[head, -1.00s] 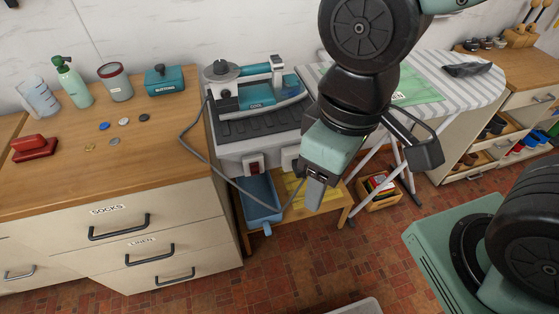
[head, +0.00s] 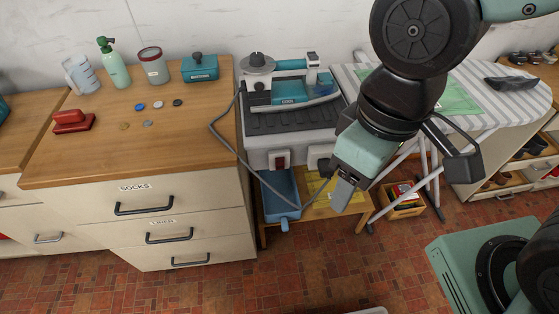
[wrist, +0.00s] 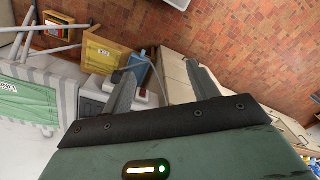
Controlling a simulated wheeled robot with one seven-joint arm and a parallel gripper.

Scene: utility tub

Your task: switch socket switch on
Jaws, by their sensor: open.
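The socket switch (head: 279,160) shows as a small dark red rocker on a pale plate, on the front face of the grey utility tub (head: 262,142). I cannot tell its on or off position. My gripper (head: 343,190) is open and empty, in front of the tub, to the right of the switch and a little lower in the head view. A clear gap shows between them there. In the wrist view both fingers of my gripper (wrist: 160,82) are spread apart, with part of the tub front (wrist: 95,100) and a small reddish patch beyond them. The switch is not clear there.
A grey cable (head: 222,145) loops from the tub top down past its front. A wooden drawer counter (head: 130,150) stands left, an ironing board (head: 505,100) right. The brick floor (head: 320,265) in front is largely clear.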

